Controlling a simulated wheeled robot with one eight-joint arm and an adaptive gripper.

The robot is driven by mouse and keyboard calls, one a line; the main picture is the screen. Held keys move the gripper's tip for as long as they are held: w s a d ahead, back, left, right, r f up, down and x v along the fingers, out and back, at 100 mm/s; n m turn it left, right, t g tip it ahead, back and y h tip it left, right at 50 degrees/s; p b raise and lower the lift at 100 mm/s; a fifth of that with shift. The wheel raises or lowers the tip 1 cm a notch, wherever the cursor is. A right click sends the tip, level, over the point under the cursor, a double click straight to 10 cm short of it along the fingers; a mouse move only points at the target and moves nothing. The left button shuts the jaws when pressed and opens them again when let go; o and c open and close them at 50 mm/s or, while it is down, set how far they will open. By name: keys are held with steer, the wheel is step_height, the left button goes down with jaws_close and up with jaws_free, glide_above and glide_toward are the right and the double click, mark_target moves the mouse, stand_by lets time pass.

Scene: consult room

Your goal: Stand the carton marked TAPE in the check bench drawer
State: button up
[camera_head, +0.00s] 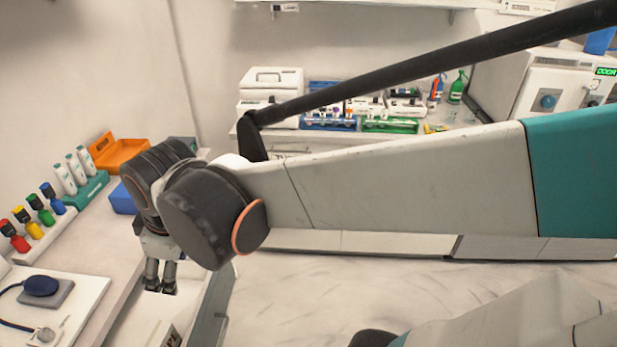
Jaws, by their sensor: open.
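My gripper (161,287) points straight down at the lower left, with its two fingers apart and nothing visible between them. It hangs over an open drawer (213,310) at the right edge of the left bench. My arm hides part of the drawer's far end.
A back counter carries racks (390,125). The floor (320,285) is clear.

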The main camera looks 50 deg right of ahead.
steer(key=s+d+r+m+t, duration=0.2)
steer(key=s+d+m, duration=0.1)
steer(key=s+m, duration=0.3)
steer(key=shift+m+t, duration=0.4)
steer(key=shift+m, duration=0.4)
stand_by(0.4)
